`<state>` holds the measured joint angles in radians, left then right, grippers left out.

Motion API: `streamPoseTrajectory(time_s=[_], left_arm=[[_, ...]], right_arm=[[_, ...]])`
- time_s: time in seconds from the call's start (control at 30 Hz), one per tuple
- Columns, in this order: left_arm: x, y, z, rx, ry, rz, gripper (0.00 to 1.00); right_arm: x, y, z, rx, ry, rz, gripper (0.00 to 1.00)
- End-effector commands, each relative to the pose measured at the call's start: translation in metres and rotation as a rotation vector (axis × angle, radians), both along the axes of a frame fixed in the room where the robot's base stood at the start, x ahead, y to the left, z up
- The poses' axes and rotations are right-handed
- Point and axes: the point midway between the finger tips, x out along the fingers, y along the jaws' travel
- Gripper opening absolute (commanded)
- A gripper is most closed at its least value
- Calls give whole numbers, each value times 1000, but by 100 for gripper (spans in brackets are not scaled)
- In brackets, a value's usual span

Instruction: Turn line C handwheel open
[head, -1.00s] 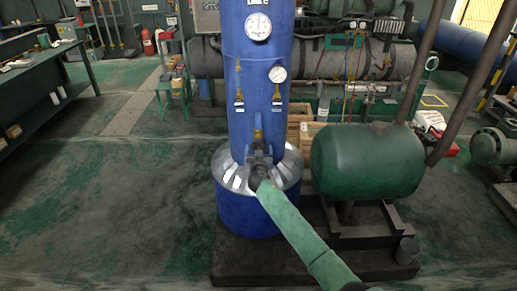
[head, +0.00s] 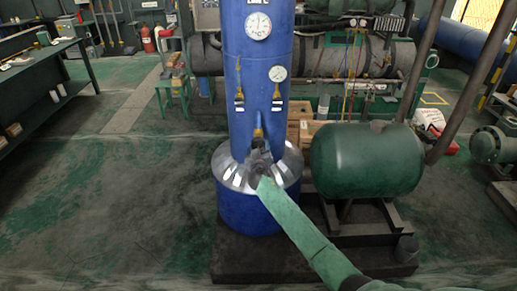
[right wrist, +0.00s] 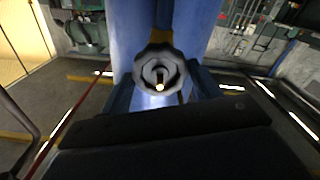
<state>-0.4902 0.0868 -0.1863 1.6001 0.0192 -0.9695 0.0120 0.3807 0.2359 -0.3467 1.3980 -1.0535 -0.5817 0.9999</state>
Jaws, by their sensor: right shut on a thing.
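The blue column (head: 257,85) stands upright in the middle of the head view. A brass valve (head: 258,134) sits low on its front, above the shiny metal collar. In the right wrist view, a grey lobed handwheel (right wrist: 159,72) with a bright hub faces me at the centre. My right gripper (head: 261,164) is at this valve. Its dark fingers (right wrist: 161,82) lie left and right of the handwheel's rim, shut on it. In the head view the gripper hides the handwheel. No line letter is readable. My left gripper is out of view.
Two smaller brass valves (head: 277,94) and two round gauges (head: 258,26) are higher on the column. A green tank (head: 366,161) stands close on the right, beside my right arm. The floor on the left (head: 110,190) is clear.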

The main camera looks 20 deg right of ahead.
Motion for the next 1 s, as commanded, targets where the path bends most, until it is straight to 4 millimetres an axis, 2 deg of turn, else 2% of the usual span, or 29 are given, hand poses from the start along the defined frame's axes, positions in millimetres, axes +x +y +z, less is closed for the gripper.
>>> streamPoseTrajectory(time_s=[0.17, 0.5, 0.87, 1.0], left_arm=[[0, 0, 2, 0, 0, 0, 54], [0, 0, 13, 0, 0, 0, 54], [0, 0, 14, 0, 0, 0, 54], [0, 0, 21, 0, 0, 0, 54]], right_arm=[[-1, 1, -1, -20, 9, 1, 36], [-1, 0, -2, -320, 96, 1, 36], [-1, 1, -3, -350, 104, 1, 36], [-2, 1, -1, -466, 138, 2, 36]])
